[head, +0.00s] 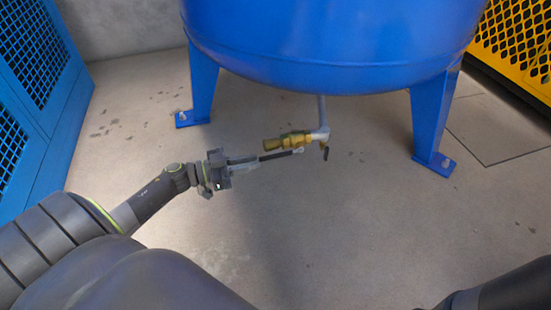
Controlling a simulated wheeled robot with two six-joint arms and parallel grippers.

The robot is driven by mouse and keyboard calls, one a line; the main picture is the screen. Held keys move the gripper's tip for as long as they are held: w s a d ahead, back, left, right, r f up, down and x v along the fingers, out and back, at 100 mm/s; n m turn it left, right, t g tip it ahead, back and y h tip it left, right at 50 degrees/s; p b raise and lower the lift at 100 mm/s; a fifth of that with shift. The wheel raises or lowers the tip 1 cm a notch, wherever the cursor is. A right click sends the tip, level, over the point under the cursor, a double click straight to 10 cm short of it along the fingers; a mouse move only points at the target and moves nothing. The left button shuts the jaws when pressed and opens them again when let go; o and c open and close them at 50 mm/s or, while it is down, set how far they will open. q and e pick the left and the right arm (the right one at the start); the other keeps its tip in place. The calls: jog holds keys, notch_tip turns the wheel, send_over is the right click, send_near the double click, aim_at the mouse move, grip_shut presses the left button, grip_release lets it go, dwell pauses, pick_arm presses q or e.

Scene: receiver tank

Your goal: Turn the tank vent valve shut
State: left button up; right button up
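The tank vent valve (291,140) is a brass body on a grey elbow (320,134) at the foot of a thin pipe under the blue tank (335,45). A thin black bar (280,154), which looks like its lever, runs leftward just below the brass body. My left gripper (257,159) reaches in from the left, its fingers pointing right and meeting or overlapping the bar's left end. The fingers look close together, but whether they grip the bar is too small to tell. My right gripper is out of view.
Blue tank legs stand at left (203,88) and right (432,120), bolted to the floor. A blue mesh cabinet (40,90) is at the far left, a yellow mesh panel (515,40) at the upper right. The concrete floor (370,230) in front is clear.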

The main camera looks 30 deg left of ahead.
aim_at(293, 153)
pick_arm(q)
jog(key=shift+b+x, duration=1.35)
jog(key=shift+x, duration=2.6)
grip_shut()
